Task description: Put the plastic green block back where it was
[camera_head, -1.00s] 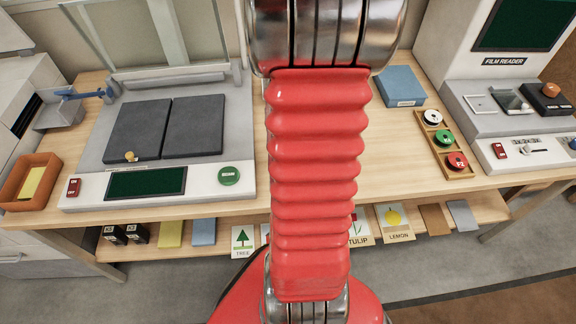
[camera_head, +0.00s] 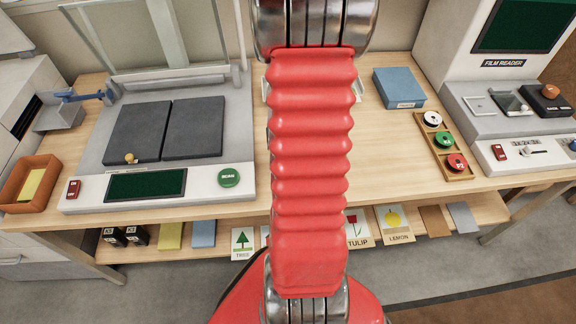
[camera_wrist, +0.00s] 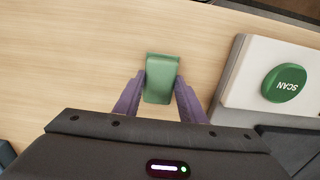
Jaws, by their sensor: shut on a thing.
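The green block (camera_wrist: 161,78) shows in the wrist view between the two purple fingers of my gripper (camera_wrist: 160,92). My gripper is shut on it, with a finger against each side. Wooden tabletop fills the view behind the block, but I cannot tell whether the block touches it. In the head view my red arm hides the block and most of my gripper.
The scanner (camera_head: 245,130) with its green SCAN button (camera_head: 229,177) stands left of my arm. It also shows at right in the wrist view (camera_wrist: 250,85). A blue box (camera_head: 399,88) and a wooden reel tray (camera_head: 459,173) lie to the right.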

